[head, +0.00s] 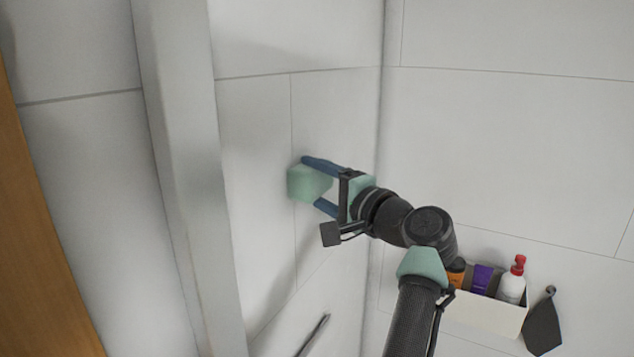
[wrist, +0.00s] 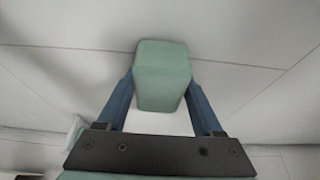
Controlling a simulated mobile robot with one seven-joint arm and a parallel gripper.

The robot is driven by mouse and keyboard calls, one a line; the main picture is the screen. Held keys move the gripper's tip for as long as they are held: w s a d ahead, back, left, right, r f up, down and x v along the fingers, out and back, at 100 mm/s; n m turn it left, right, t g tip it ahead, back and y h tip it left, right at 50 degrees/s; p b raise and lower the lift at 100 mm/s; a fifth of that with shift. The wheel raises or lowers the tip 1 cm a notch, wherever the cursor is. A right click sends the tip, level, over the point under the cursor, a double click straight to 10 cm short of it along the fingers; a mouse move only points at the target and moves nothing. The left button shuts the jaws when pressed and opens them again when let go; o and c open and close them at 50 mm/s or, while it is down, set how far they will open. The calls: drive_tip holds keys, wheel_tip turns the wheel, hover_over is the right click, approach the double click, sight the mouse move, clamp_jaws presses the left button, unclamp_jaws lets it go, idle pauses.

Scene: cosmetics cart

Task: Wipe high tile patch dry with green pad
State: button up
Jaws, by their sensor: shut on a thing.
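The green pad (head: 306,182) is a pale green block held between the blue fingers of my gripper (head: 322,184). In the head view its far end is at or very close to the left tile wall (head: 262,150); I cannot tell whether it touches. In the wrist view the green pad (wrist: 161,75) sits upright between the two blue fingers of my gripper (wrist: 161,108), with pale tiles behind it. My gripper is shut on the pad. No distinct wet patch shows on the tiles, only soft grey shading.
A white caddy (head: 485,315) with several bottles hangs on the right wall, below my arm. A dark grey hanging item (head: 543,325) is beside it. A metal bar (head: 314,335) is low on the left wall. A pale vertical post (head: 185,150) stands at left.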

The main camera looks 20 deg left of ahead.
drive_tip(key=shift+a+r, duration=0.15)
drive_tip(key=shift+r, duration=0.3)
drive_tip(key=shift+w+d+f+b, duration=0.15)
drive_tip(key=shift+w+b, duration=0.15)
drive_tip(key=shift+w, duration=0.3)
drive_tip(key=shift+w+d+r+b, duration=0.15)
drive_tip(key=shift+w+b, duration=0.15)
drive_tip(key=shift+w, duration=0.35)
drive_tip(key=shift+w+d+f+b, duration=0.15)
drive_tip(key=shift+w+b, duration=0.15)
drive_tip(key=shift+w, duration=0.3)
drive_tip(key=s+d, duration=0.1)
drive_tip(key=d, duration=0.5)
drive_tip(key=shift+d, duration=0.15)
drive_tip(key=d, duration=0.2)
drive_tip(key=shift+s+d, duration=0.3)
drive_tip(key=shift+d, duration=0.05)
